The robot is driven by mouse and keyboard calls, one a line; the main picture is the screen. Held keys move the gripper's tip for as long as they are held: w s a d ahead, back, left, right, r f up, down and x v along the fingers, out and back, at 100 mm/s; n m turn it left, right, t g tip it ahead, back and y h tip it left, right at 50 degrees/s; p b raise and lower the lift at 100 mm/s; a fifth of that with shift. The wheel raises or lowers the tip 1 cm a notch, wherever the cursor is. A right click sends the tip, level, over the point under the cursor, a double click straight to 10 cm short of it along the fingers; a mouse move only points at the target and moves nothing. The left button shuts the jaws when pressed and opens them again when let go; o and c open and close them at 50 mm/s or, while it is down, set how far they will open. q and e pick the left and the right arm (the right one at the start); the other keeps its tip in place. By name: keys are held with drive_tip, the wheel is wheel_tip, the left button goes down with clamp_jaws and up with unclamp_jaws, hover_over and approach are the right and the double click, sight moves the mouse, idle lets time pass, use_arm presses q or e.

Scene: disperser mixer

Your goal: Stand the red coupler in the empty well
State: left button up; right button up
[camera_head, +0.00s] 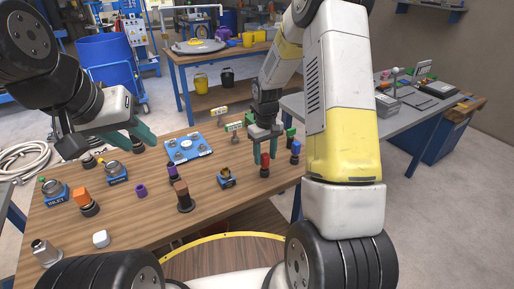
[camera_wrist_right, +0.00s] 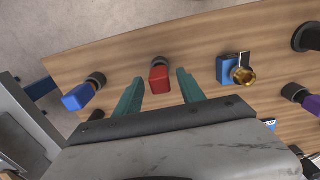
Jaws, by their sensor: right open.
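The red coupler (camera_head: 265,162) stands upright on the wooden table with a dark lower end. In the right wrist view the red coupler (camera_wrist_right: 160,80) lies between the two teal fingers, with a gap on each side. My right gripper (camera_head: 262,148) is open around it; the right wrist view shows its fingers (camera_wrist_right: 158,92) spread. My left gripper (camera_head: 132,135) appears open over the table's far left part, holding nothing visible. A blue plate (camera_head: 203,147) with pale round features lies in the middle. I cannot tell which spot is the empty well.
A blue coupler (camera_head: 295,150) stands right of the red one. A blue block with a brass part (camera_head: 226,179) is to its left. The front middle is mostly clear.

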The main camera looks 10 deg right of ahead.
drive_tip(key=s+r+m+t, duration=0.1)
drive_tip(key=s+r, duration=0.4)
drive_tip(key=r, duration=0.6)
drive_tip(key=s+r+m+t, duration=0.15)
drive_tip(key=s+r, duration=0.35)
drive_tip(key=r, duration=0.7)
drive_tip(key=s+a+r+t+y, duration=0.1)
drive_tip(key=s+r+t, duration=0.1)
drive_tip(key=s, duration=0.5)
drive_tip(key=s+a+r+t+y, duration=0.1)
drive_tip(key=s+r, duration=0.1)
drive_tip(key=s, duration=0.5)
drive_tip(key=shift+s+r+m+t, duration=0.15)
drive_tip(key=shift+r+m+t, duration=0.2)
drive_tip(key=shift+m, duration=0.1)
